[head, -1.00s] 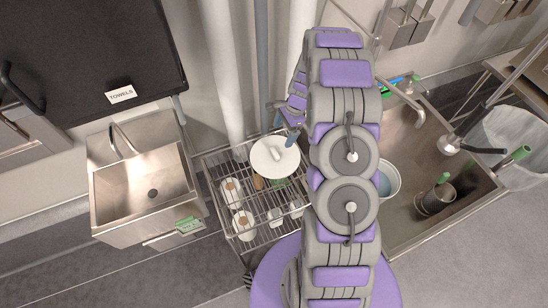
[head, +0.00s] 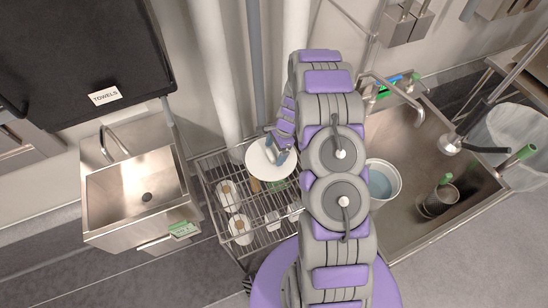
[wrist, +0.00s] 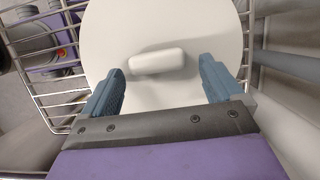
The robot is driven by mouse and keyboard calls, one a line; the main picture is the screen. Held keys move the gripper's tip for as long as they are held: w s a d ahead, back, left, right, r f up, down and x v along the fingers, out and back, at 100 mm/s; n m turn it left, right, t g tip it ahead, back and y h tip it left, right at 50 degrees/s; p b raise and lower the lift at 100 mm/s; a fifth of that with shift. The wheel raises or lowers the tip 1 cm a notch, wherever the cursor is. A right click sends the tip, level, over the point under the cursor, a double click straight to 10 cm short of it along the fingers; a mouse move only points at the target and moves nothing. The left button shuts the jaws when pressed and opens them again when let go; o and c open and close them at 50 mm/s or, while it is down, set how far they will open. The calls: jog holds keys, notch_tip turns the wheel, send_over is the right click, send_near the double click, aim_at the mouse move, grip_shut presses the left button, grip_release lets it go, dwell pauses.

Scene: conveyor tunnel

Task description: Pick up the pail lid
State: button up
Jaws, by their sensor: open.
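The pail lid (head: 262,166) is a white disc with a raised handle bar. It lies on the wire rack between the two sinks, near the rack's back. In the wrist view the lid (wrist: 165,35) fills the upper middle, with its handle (wrist: 156,61) just beyond and between my fingertips. My gripper (wrist: 160,82) is open, one blue finger on each side of the handle. In the head view my gripper (head: 279,148) overlaps the lid's right part. I cannot tell whether the fingers touch the lid.
The wire rack (head: 262,238) holds several white rolls or bottles. A small steel sink (head: 135,200) stands to the left. To the right, a large steel sink (head: 410,225) holds a pail (head: 395,187) and a dark metal container (head: 436,203). A white pipe (head: 215,70) rises behind the rack.

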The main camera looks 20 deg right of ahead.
jog(key=shift+a+r, duration=0.1)
jog(key=shift+a, duration=1.15)
jog(key=c, duration=0.5)
jog(key=shift+c, duration=0.9)
jog(key=shift+d, duration=0.9)
jog(key=c, duration=0.5)
